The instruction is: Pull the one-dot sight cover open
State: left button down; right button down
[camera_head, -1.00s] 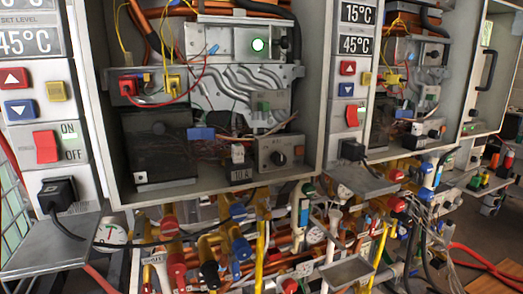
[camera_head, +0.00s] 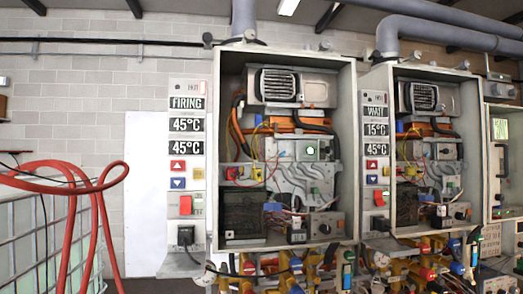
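Two open heater cabinets stand side by side, the left heater (camera_head: 286,75) and the right heater (camera_head: 414,75). The right heater has a similar metal panel (camera_head: 442,151). These may be the sights, but no dot markings are readable at this size and I cannot tell which is the one-dot sight cover or how it stands. Neither of my grippers is in view.
A display column reading FIRING (camera_head: 186,104) flanks the left heater; another display column (camera_head: 375,115) flanks the right one. Valves and pipes (camera_head: 290,278) crowd below. A red hose (camera_head: 72,190) loops over a caged white tank (camera_head: 40,235) at left. Grey pipes run overhead.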

aim_at(326, 150)
jog(key=z, duration=0.85)
jog(key=k, duration=0.15)
jog(key=u, duration=2.05)
jog(key=i, duration=0.85)
jog(key=z, duration=1)
jog(key=i, duration=0.55)
jog(key=z, duration=0.65)
